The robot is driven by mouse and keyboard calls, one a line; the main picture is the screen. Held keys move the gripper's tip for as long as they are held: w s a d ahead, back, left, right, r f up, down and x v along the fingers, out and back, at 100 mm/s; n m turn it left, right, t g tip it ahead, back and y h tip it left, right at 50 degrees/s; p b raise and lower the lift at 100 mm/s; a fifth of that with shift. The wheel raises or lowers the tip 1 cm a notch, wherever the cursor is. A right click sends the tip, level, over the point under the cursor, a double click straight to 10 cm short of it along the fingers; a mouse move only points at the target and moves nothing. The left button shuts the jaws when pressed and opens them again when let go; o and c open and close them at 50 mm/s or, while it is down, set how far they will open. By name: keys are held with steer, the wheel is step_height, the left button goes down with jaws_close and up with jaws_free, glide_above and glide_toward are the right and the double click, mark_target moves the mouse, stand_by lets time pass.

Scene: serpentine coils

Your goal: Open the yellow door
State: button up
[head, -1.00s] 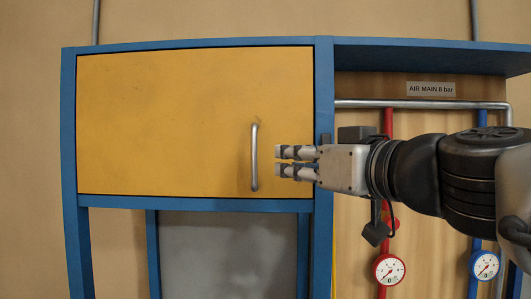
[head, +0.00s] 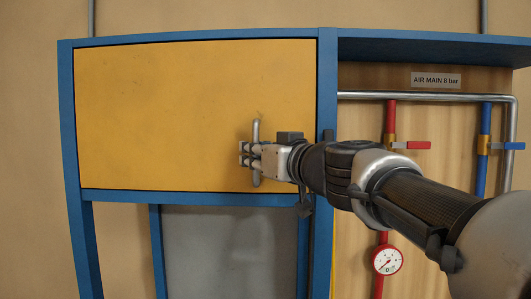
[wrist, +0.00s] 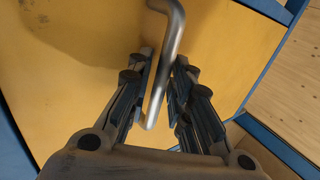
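The yellow door (head: 160,115) is a wide flat panel in a blue frame, and it sits closed in the head view. A grey metal bar handle (head: 257,126) stands upright near its right edge. My gripper (head: 250,153) is at the handle's middle, reaching in from the right. In the wrist view the handle (wrist: 163,60) runs between the two fingers of my gripper (wrist: 163,75). The fingers are a narrow distance apart, one on each side of the bar, and look not clamped on it. The yellow door (wrist: 75,60) fills the background there.
Right of the door is a wooden panel with a red pipe (head: 390,115), a blue pipe (head: 484,170), valve levers and a red gauge (head: 387,260). A blue post (head: 327,90) separates it from the door. A grey panel (head: 230,250) is below. The door's left half is clear.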

jaws_close()
stand_by(0.4)
steer(key=shift+s, duration=0.1)
